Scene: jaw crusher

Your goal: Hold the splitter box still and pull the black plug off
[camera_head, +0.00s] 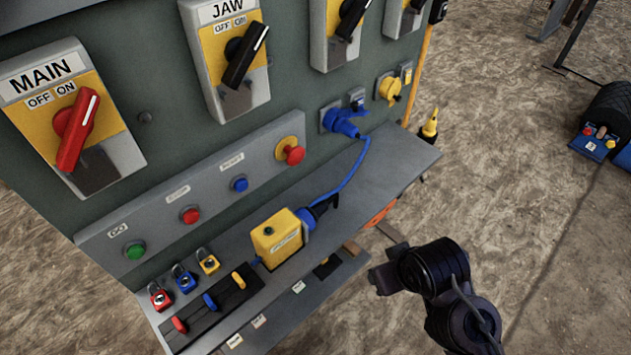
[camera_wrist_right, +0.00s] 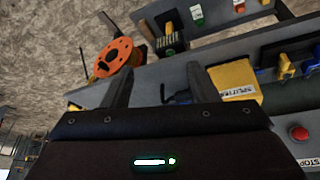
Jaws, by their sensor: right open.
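The yellow splitter box (camera_head: 276,240) sits on the grey shelf of the panel, with a blue connector (camera_head: 307,219) on its right side. The black plug (camera_head: 325,204) is at that connector, and a blue cable runs up from there. My right gripper (camera_head: 378,278) is open and empty, to the right of the box and apart from it, off the shelf's front edge. In the right wrist view the box (camera_wrist_right: 234,82) is right of my fingers (camera_wrist_right: 160,82). A dark shape, probably the plug (camera_wrist_right: 178,96), shows partly behind the right finger. My left gripper is not in view.
The grey shelf (camera_head: 395,160) carries several padlocks and a black rack (camera_head: 210,305) left of the box. A blue plug (camera_head: 342,122) sits in the panel socket above. An orange reel (camera_wrist_right: 120,57) is near my fingers in the wrist view.

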